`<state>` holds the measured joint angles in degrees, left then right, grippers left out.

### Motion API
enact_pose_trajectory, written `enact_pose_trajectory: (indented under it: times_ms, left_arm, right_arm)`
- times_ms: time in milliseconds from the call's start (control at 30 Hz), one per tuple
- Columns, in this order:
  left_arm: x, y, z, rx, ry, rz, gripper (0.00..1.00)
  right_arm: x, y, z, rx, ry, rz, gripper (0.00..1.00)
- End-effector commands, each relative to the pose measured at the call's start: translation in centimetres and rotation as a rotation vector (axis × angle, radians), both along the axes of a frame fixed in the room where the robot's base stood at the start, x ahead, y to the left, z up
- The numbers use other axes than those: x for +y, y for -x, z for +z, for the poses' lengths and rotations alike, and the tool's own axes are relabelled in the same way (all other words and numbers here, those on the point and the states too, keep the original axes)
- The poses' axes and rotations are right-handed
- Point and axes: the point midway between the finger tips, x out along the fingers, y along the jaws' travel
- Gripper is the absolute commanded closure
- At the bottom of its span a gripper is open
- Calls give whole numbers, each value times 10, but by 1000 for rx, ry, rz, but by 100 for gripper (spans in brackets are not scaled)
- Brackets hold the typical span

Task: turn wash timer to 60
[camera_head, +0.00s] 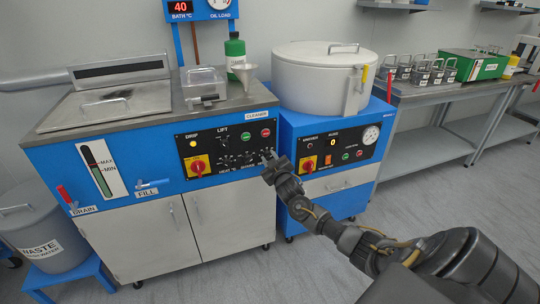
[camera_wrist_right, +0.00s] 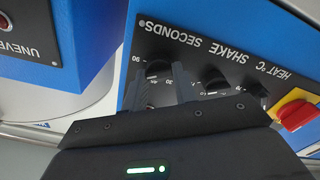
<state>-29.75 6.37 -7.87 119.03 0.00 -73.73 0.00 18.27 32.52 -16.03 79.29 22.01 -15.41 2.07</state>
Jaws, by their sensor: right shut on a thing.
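The black control panel (camera_head: 222,150) is on the front of the blue cleaner cabinet. In the right wrist view it appears upside down, with a dial marked SECONDS (camera_wrist_right: 158,69) and the numbers 90 and 30 near it. My right gripper (camera_head: 268,156) reaches the panel's lower right corner. In the right wrist view its two fingers (camera_wrist_right: 163,88) are closed on the SECONDS knob, one on each side. The fingers hide part of the dial, and I cannot read where the knob points. My left gripper is not in view.
Beside that dial are the SHAKE knob (camera_wrist_right: 214,82) and the HEAT knob (camera_wrist_right: 256,90). A red and yellow switch (camera_head: 197,166) is on the panel's left. A second cabinet with a round lidded drum (camera_head: 318,85) stands close on the right. The floor in front is clear.

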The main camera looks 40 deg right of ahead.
Motion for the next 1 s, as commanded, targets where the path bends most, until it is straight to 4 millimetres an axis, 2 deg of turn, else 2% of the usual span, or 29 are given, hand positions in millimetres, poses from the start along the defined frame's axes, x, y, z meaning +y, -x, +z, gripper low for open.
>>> enact_pose_trajectory:
  times_ms: [400,1000]
  left_arm:
    - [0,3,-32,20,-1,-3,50]
    - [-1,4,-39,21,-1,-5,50]
  right_arm:
    - [1,-1,1,71,207,1,95]
    - [1,-1,0,85,247,1,95]
